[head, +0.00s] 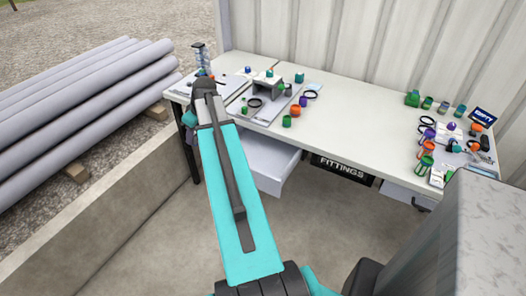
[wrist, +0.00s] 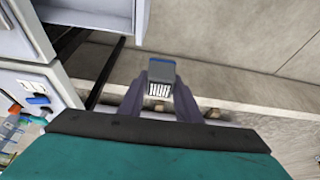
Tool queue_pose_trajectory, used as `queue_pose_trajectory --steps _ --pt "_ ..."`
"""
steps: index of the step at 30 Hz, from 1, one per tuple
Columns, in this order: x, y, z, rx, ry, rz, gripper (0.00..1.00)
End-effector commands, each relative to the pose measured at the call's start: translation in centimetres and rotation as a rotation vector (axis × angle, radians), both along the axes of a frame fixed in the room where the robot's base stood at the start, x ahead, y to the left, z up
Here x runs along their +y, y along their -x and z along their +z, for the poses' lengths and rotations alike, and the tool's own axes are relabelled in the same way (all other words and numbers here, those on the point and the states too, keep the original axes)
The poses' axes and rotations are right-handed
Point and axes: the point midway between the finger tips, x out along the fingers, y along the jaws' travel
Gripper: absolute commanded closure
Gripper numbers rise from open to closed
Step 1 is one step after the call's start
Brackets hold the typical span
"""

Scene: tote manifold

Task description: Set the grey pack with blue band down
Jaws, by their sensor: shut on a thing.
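The grey pack with blue band (wrist: 161,72) shows in the middle of the wrist view, with its blue edge at the top and a white striped patch at the bottom. My gripper (wrist: 161,84) is shut on it, one purple-grey finger on each side. Behind the pack in that view I see bare floor and a concrete wall, with nothing touching its far end. In the head view my teal arm reaches toward the left end of the workbench (head: 350,112); the arm hides the gripper and I cannot make out the pack there.
An open white drawer (head: 262,160) juts from the bench front. Several coloured fittings and a grey block (head: 268,84) stand on the left half of the bench; more crowd the right end. The bench's middle is clear. Grey pipes (head: 85,100) lie beyond a low wall at left.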

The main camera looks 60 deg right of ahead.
Motion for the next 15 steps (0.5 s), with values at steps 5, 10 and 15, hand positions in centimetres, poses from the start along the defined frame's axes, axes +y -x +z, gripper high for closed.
queue_pose_trajectory --steps 5,10,15 --pt "-4.7 3.6 -1.3 0.000 -0.002 -0.010 0.96" --pt "-8.6 7.3 -2.6 0.000 -0.002 -0.015 0.96" --pt "-12.2 11.4 -4.0 0.000 -0.002 -0.022 0.96"
